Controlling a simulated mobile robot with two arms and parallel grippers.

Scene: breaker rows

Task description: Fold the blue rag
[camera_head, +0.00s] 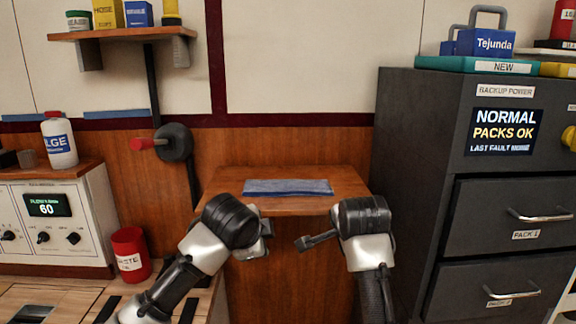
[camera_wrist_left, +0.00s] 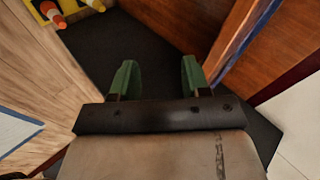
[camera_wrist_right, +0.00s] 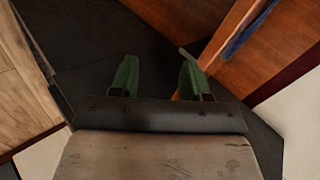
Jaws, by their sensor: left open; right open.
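My left gripper (camera_head: 264,236) is in front of the shelf's left part, apart from the rag. My right gripper (camera_head: 312,240) is in front of its right part, also apart. In the left wrist view the open green fingers (camera_wrist_left: 156,78) hold nothing, and the rag's edge (camera_wrist_left: 243,45) shows at upper right. The right wrist view shows open, empty fingers (camera_wrist_right: 158,78) and the rag's edge (camera_wrist_right: 246,32).
A grey cabinet (camera_head: 412,180) stands close on the shelf's right. A wheel with a red handle (camera_head: 172,143) is on the wall at left. A red waste bin (camera_head: 131,255) and a control console (camera_head: 60,225) are farther left. The shelf around the rag is clear.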

